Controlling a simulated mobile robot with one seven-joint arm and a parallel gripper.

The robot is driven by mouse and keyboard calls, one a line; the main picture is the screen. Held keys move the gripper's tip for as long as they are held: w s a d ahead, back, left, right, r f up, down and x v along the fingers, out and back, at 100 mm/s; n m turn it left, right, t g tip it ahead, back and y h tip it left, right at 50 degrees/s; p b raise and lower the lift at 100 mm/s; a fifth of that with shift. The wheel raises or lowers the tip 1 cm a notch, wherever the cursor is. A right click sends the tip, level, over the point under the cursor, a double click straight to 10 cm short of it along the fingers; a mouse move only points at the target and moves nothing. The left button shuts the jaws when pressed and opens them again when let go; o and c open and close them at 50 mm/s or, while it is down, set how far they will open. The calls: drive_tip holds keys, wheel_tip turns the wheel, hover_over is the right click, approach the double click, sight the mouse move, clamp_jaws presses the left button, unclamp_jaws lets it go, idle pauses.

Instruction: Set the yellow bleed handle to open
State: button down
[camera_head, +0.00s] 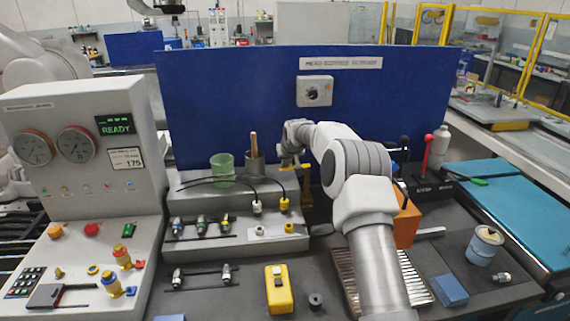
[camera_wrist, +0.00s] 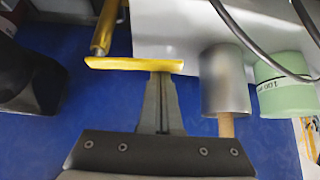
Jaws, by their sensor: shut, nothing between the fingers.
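The yellow bleed handle (camera_wrist: 134,64) is a flat bar beside a yellow post (camera_wrist: 105,28) in the wrist view. In the head view the handle (camera_head: 288,168) shows as a small yellow bar at the back of the bench, below my wrist. My gripper (camera_wrist: 160,76) is shut and empty, with its tips at the right part of the bar. I cannot tell whether they touch it. In the head view my gripper (camera_head: 289,158) points down, and my arm partly hides the area right of the handle.
A metal cup (camera_wrist: 222,85) with a wooden stick and a green cup (camera_wrist: 281,90) stand close to my gripper. Black cables (camera_head: 222,180) run nearby. A blue panel (camera_head: 230,105) stands behind. Red and black levers (camera_head: 427,152) are at right; a gauge console (camera_head: 75,130) is at left.

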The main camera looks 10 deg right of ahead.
idle(0.3)
drive_tip(key=shift+w+p, duration=0.15)
drive_tip(key=shift+p, duration=0.15)
drive_tip(key=shift+w+p, duration=0.6)
drive_tip(key=shift+w, duration=0.05)
